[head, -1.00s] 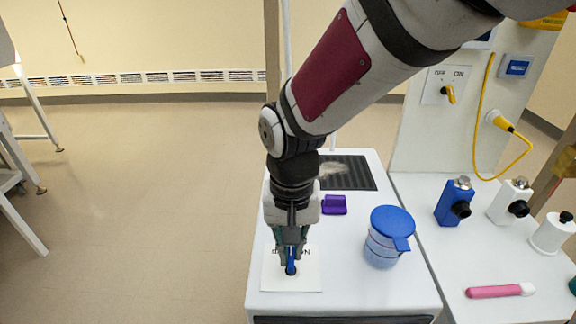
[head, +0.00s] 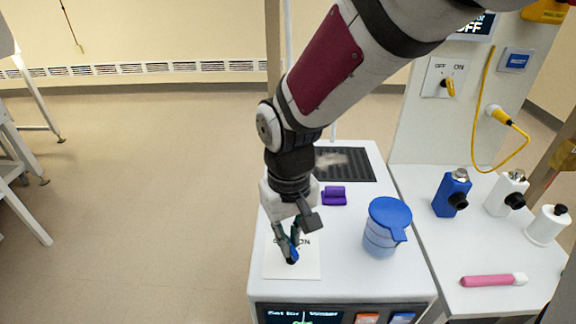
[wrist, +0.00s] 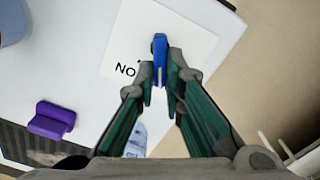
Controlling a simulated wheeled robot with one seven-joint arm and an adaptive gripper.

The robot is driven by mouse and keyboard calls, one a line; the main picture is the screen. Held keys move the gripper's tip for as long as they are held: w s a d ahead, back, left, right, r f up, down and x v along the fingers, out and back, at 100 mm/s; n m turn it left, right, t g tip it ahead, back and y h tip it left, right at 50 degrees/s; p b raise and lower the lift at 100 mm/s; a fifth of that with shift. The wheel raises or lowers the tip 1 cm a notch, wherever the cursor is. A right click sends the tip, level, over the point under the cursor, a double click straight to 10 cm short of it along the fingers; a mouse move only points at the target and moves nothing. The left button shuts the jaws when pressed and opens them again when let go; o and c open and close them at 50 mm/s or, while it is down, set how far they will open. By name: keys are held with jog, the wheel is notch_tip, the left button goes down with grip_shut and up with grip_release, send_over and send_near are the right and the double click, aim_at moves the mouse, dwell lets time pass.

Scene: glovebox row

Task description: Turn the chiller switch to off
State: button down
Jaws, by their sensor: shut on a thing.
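A blue switch handle (head: 292,256) stands on a white plate (head: 308,270) on top of a white cabinet. My gripper (head: 293,246) reaches down over the plate with its fingers shut on the handle. In the wrist view the blue handle (wrist: 160,48) sits between the two green-sided fingertips (wrist: 164,78). Printed "ON" letters (wrist: 125,70) show upside down beside the fingers; the gripper hides the rest of the lettering. I cannot tell exactly which mark the handle points to.
A blue-lidded clear jug (head: 385,228) stands right of the gripper, a purple block (head: 334,195) behind it. A yellow OFF/ON switch (head: 448,86) is on the upright panel. Blue (head: 452,193) and white (head: 505,192) bottles and a pink tool (head: 490,280) are on the right-hand bench.

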jog(key=shift+n, duration=0.5)
jog(key=c, duration=1.7)
grip_release()
notch_tip(320, 180, up, 12)
jog(key=shift+r, duration=0.1)
jog(key=s+d+r+m+t+p, duration=0.1)
jog(key=s+d+r+m+p, duration=0.1)
jog(key=s+d, duration=0.3)
jog(key=s+d+r+m+t+p, duration=0.1)
jog(key=s+d+r+m+p, duration=0.1)
jog(key=s+d+r, duration=0.3)
jog(key=s+d+r+m+t+p, duration=0.1)
jog(key=s+d+r+t+p, duration=0.1)
jog(key=s+d, duration=0.4)
jog(key=shift+s+d+r+m+p, duration=0.2)
jog(key=shift+d+r+p, duration=0.25)
jog(key=shift+d+p, duration=0.25)
jog(key=shift+s+d+r+m+p, duration=0.2)
jog(key=shift+d+r+p, duration=0.25)
jog(key=shift+d, duration=0.3)
